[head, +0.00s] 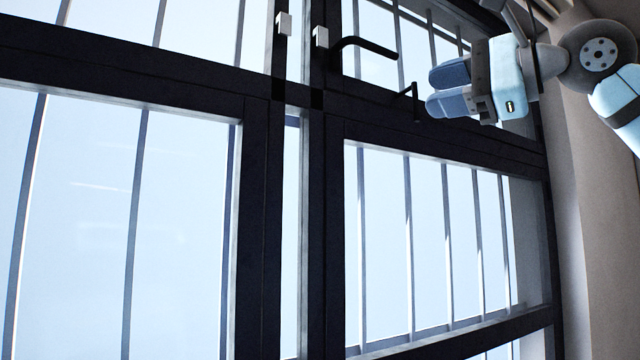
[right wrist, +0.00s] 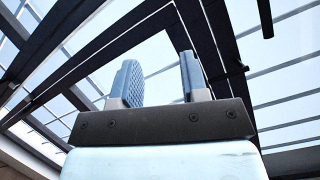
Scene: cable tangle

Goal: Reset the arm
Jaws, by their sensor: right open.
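My right gripper (head: 450,89) is at the upper right of the head view, at the end of my right arm, which comes in from the right edge. Its two blue-grey padded fingers point left and stand apart with nothing between them. In the right wrist view the same two fingers (right wrist: 160,82) point up, with a clear gap and only window behind them. My left gripper is in neither view. No cable shows in either view.
A dark-framed window (head: 262,200) with vertical bars fills most of the head view. A black handle (head: 366,46) sticks out from its frame, left of my right gripper. A beige wall (head: 600,230) is at the right. No table shows.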

